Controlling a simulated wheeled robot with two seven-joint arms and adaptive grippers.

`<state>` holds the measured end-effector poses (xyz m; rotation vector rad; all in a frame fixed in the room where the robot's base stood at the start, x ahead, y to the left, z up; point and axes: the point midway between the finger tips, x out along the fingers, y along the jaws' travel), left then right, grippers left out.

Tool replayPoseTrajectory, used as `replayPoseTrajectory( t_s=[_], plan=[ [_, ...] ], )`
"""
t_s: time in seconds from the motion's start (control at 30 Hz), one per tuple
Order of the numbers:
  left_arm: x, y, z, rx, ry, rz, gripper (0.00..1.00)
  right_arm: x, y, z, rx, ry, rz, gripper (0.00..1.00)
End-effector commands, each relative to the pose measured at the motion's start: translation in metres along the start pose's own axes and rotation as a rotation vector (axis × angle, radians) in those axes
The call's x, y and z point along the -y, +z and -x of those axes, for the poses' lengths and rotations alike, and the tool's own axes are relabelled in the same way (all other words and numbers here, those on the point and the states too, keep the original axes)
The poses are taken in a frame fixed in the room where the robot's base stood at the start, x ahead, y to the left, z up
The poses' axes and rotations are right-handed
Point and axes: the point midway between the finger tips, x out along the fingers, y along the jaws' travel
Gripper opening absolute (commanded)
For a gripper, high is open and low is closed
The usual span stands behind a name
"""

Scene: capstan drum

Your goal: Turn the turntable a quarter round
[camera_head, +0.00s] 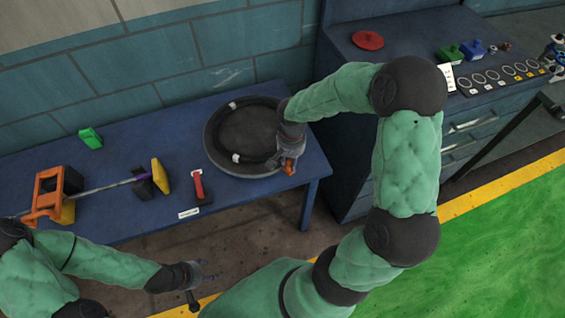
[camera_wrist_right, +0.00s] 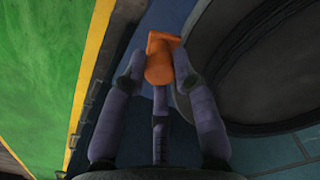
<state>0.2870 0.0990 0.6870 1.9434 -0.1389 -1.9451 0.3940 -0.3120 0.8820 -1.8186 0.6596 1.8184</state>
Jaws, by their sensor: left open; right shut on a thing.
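The turntable (camera_head: 247,130) is a dark round disc on the blue bench, with a black ring (camera_head: 229,107) with white bands lying on it. Its dark curved edge also shows in the right wrist view (camera_wrist_right: 205,43). My right gripper (camera_head: 288,160) is at the turntable's right front edge, shut on an orange knob (camera_wrist_right: 160,62). Part of the knob also shows in the head view (camera_head: 290,169). How the knob joins the turntable is hidden. My left gripper (camera_head: 206,271) is open and empty, in front of the bench and away from the turntable.
A red-handled tool (camera_head: 198,186), a yellow block (camera_head: 160,176), an orange frame (camera_head: 46,196) and a green block (camera_head: 91,138) are on the bench (camera_head: 130,210) to the left. A tiled wall (camera_head: 180,60) stands behind. A blue cabinet with a red disc (camera_head: 368,40) stands at right.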

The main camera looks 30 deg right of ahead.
Motion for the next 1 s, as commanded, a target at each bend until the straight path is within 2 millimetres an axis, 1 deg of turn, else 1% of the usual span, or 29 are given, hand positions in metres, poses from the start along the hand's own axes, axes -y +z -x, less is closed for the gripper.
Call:
replayPoseTrajectory(
  t_s=[0.1, 0.5, 1.0],
  plan=[
    [-0.002, 0.000, 0.005, 0.000, 0.000, 0.000, 0.57, -0.010, -0.009, 0.001, 0.002, 0.001, 0.054, 0.00],
    [-0.007, 0.001, 0.019, 0.000, 0.000, 0.000, 0.57, -0.034, -0.043, 0.001, 0.002, 0.001, 0.255, 0.00],
    [-0.013, 0.001, 0.038, 0.000, 0.000, 0.000, 0.57, -0.054, -0.091, 0.001, 0.002, 0.000, 0.506, 0.00]
  ],
)
